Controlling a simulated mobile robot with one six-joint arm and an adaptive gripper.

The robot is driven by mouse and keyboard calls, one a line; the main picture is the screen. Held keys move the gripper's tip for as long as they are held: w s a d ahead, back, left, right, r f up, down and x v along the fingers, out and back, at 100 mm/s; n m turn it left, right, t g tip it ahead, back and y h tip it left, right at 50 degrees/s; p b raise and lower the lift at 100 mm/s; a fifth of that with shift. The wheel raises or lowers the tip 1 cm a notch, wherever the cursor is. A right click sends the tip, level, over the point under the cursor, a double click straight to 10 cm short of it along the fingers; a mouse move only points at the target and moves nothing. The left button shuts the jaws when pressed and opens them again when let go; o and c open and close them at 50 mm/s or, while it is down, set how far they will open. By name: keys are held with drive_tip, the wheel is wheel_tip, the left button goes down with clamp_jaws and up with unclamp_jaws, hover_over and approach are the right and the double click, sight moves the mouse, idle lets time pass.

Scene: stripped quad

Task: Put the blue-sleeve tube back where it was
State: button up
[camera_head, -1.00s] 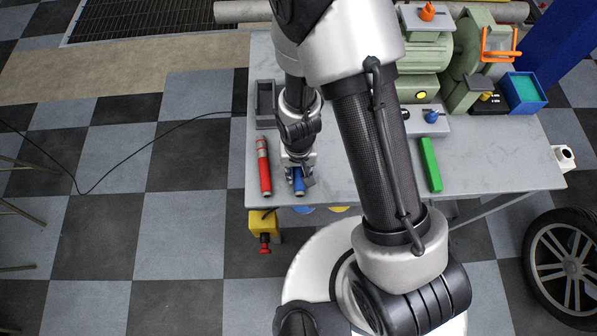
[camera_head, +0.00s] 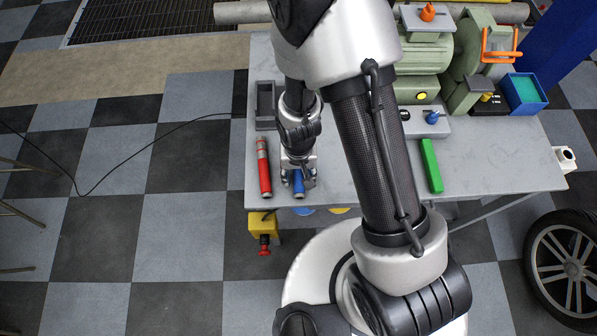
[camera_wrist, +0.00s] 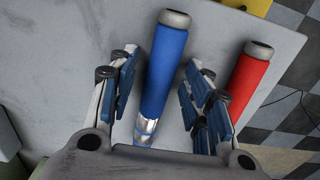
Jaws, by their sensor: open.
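The blue-sleeve tube (camera_head: 298,185) lies on the grey table near its front edge. In the wrist view the blue-sleeve tube (camera_wrist: 166,68) shows a blue sleeve, a grey end cap and a shiny lower part. My gripper (camera_head: 298,178) is over it. In the wrist view my gripper (camera_wrist: 160,75) is open, with one finger on each side of the tube and gaps visible between fingers and sleeve. The tube's near end in that view is hidden behind the gripper body.
A red tube (camera_head: 264,167) lies parallel, just left of the blue one. A grey open tray (camera_head: 256,104) is behind it. A green bar (camera_head: 431,166) lies to the right. A green machine (camera_head: 424,58) and a blue bin (camera_head: 541,100) stand at the back right.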

drive_tip(key=shift+r, duration=0.1)
wheel_tip(320, 180, up, 12)
drive_tip(key=p, duration=0.4)
drive_tip(key=shift+r, duration=0.15)
wheel_tip(320, 180, up, 7)
drive_tip(key=t, duration=0.1)
hover_over(298, 174)
drive_tip(key=w+d, duration=0.1)
drive_tip(key=d, duration=0.1)
wheel_tip(298, 174, up, 8)
drive_tip(key=d+f+t, duration=0.1)
drive_tip(key=d, duration=0.2)
drive_tip(key=s+d+r+t, duration=0.1)
drive_tip(key=s+d+r, duration=0.2)
drive_tip(key=s+r, duration=0.2)
drive_tip(key=s+d+r+t, duration=0.1)
drive_tip(key=s+d+r, duration=0.2)
drive_tip(key=s+r, duration=0.3)
wheel_tip(298, 174, up, 3)
drive_tip(key=shift+s+f+t, duration=0.1)
drive_tip(key=shift+s+t, duration=0.2)
